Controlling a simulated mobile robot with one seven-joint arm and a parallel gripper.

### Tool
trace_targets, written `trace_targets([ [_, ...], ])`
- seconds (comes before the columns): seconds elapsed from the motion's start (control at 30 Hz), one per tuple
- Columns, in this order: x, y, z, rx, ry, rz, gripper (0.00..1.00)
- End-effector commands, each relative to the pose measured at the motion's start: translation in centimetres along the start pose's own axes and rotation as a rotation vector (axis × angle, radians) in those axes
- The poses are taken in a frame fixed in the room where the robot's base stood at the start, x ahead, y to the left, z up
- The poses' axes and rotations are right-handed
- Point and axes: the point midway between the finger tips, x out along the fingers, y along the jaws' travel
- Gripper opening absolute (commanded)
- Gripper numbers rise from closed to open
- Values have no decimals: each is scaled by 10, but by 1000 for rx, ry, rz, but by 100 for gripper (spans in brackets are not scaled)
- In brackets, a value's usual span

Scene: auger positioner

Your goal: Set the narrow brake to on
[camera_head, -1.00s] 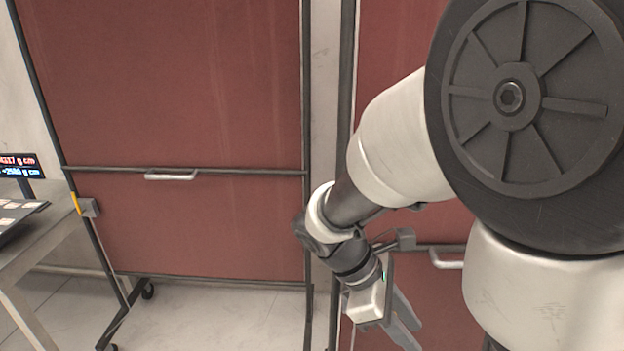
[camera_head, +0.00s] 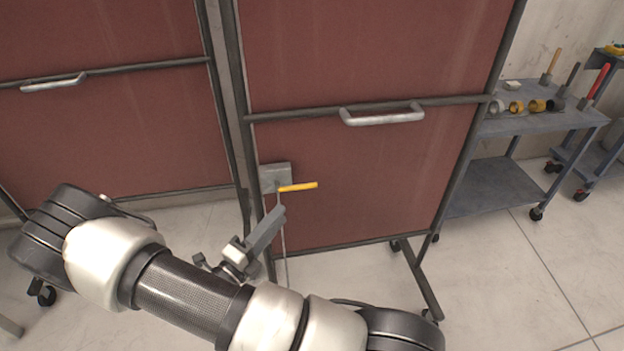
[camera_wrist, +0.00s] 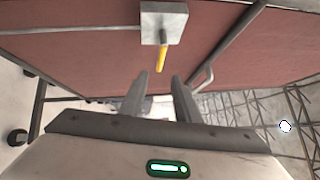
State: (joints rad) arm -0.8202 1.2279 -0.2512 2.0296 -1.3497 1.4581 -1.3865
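A brake with a grey box (camera_head: 276,177) and a yellow lever (camera_head: 298,187) is mounted at the lower left of the right-hand red screen. The lever lies about level, pointing right, in the head view. In the wrist view the grey box (camera_wrist: 161,22) is at the top centre, with the yellow lever (camera_wrist: 162,58) running down from it. I cannot tell from the frames whether this is the narrow brake. My gripper (camera_wrist: 159,80) is open and empty, its fingers apart on either side below the lever, not touching it. It also shows just below the lever in the head view (camera_head: 278,222).
The right red screen (camera_head: 380,60) has a silver handle (camera_head: 383,117) and a wheeled frame. Another red screen (camera_head: 110,140) with a handle stands to the left. A grey cart (camera_head: 535,124) with several tools stands at the right. The floor (camera_head: 500,285) at front right is clear.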

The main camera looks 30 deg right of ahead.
Motion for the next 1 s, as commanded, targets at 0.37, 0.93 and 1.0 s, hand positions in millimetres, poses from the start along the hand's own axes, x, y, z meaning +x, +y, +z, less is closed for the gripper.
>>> trace_targets([
  [0.37,79,1,-3,3,9,1,29],
  [0.93,162,0,-2,5,5,3,29],
  [1.0,163,0,-2,5,5,4,29],
])
